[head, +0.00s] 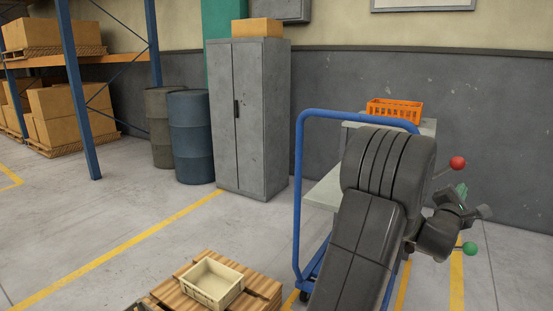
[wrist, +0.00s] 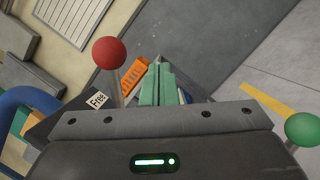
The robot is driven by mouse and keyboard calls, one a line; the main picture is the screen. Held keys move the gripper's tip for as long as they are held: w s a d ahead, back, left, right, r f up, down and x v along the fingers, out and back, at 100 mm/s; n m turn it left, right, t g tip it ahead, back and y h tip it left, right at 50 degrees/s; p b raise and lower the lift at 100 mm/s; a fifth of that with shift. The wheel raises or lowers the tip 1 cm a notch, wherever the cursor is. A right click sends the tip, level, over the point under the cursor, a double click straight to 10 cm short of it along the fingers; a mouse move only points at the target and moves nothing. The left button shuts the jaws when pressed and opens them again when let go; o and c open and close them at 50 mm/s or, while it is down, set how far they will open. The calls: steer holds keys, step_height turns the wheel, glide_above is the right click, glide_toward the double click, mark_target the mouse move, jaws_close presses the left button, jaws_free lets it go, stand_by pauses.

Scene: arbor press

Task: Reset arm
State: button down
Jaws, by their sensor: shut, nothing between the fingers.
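My gripper (wrist: 160,70) has green fingers, which are together and empty in the wrist view. In the head view, my dark arm stands in front of the cart, with its wrist end at the right. A red ball knob (head: 457,162) on a thin rod shows right of my arm; it also shows left of the fingers in the wrist view (wrist: 108,53). A green ball knob (head: 470,248) is lower down, and at the right in the wrist view (wrist: 304,129). Both knobs look apart from the fingers. The press body cannot be made out; my arm covers much of that area.
A cart with a blue handle (head: 297,190) and an orange crate (head: 395,110) stand behind my arm. A beige bin (head: 213,283) sits on a wooden pallet (head: 262,291). A grey cabinet (head: 250,120) and drums (head: 190,135) stand by the wall. The floor at left is clear.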

steer(key=shift+w+f, duration=0.1)
steer(key=shift+f, duration=0.4)
